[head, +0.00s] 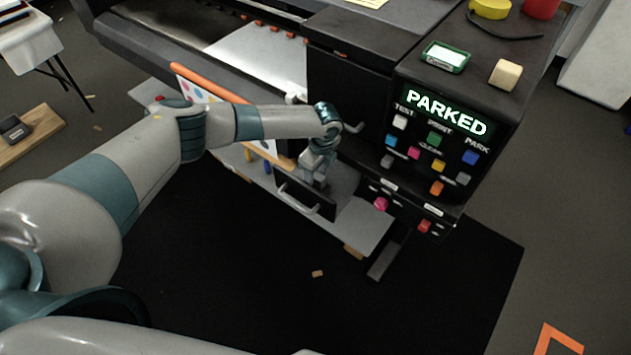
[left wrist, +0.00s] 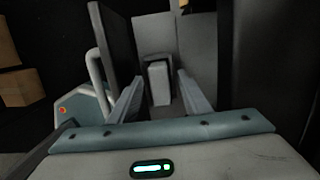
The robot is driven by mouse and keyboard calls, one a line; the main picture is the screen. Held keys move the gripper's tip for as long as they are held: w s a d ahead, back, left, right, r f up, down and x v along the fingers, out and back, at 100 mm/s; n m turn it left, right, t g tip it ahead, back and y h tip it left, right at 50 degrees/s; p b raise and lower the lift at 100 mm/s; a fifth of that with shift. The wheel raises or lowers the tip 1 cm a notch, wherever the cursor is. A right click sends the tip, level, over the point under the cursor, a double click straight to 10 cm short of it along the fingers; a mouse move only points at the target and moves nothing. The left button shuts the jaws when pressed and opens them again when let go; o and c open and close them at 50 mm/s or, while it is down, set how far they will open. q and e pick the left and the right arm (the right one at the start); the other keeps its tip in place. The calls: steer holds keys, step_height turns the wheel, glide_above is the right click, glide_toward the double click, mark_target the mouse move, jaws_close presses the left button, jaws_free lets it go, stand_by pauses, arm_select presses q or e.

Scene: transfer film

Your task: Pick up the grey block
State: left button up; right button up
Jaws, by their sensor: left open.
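A light grey block (left wrist: 158,80) stands in a narrow grey compartment in the left wrist view. My left gripper (left wrist: 160,78) is open, with one finger on each side of the block and visible gaps between. In the head view my left gripper (head: 318,178) points down behind a dark front panel with a handle (head: 306,201), low on the printer. The block cannot be clearly told from the fingers there. My right gripper is not in view.
The dark panel (left wrist: 113,45) with its handle rises close to the left finger. A dark wall stands close on the right. The printer's control panel reads PARKED (head: 446,113). A tan block (head: 506,74) lies on the printer top. Cardboard boxes (left wrist: 18,85) are at far left.

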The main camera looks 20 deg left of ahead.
arm_select(q)
jaws_close()
steer(key=shift+r, duration=0.15)
step_height(320, 180, up, 9)
steer(key=b, duration=0.2)
steer(key=shift+b, duration=0.35)
steer(key=shift+r, duration=0.4)
